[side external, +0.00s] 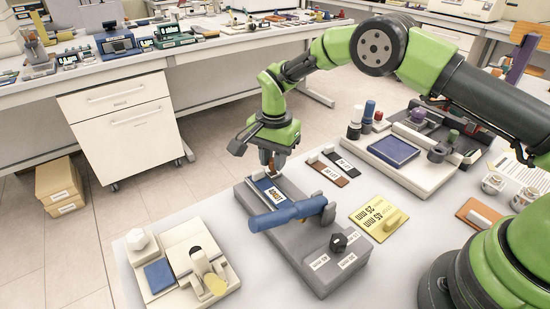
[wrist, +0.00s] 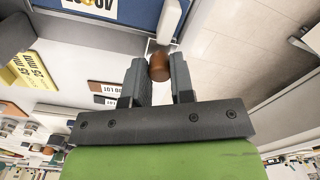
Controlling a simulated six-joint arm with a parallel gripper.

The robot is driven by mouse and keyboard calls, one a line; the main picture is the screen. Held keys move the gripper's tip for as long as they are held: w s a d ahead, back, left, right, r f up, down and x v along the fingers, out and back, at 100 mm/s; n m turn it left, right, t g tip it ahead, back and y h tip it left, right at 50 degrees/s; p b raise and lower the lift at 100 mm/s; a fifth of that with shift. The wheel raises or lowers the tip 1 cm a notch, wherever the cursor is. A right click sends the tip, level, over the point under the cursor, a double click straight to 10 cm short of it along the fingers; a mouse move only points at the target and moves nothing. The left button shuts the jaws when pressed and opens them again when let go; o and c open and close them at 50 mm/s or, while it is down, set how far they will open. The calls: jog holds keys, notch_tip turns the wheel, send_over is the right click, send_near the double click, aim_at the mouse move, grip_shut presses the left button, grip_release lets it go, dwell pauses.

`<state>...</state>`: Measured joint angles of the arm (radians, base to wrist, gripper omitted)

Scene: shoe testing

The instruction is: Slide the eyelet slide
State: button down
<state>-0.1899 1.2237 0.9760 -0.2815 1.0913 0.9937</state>
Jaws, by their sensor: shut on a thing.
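The grey test fixture (side external: 327,247) stands on the bench with a blue panel and a blue cylinder (side external: 286,214) lying across it. At its far end is a small brown knob, seen in the wrist view (wrist: 159,68), beside the blue panel (wrist: 118,38); I take it for the eyelet slide's knob. My gripper (side external: 270,160) points down over this far end. In the wrist view my gripper's fingers (wrist: 160,76) stand on both sides of the knob, shut on it. The slide's track is mostly hidden in the side view.
Brown and dark label plates (side external: 327,169) and a yellow card (side external: 378,216) lie to the right. A cream fixture (side external: 180,264) stands left, and a tray with a blue pad (side external: 394,151) behind right.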

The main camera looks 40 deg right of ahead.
jog(key=shift+w, duration=0.25)
jog(key=c, duration=1)
grip_release()
jog(key=r, duration=1)
jog(key=shift+s, duration=0.2)
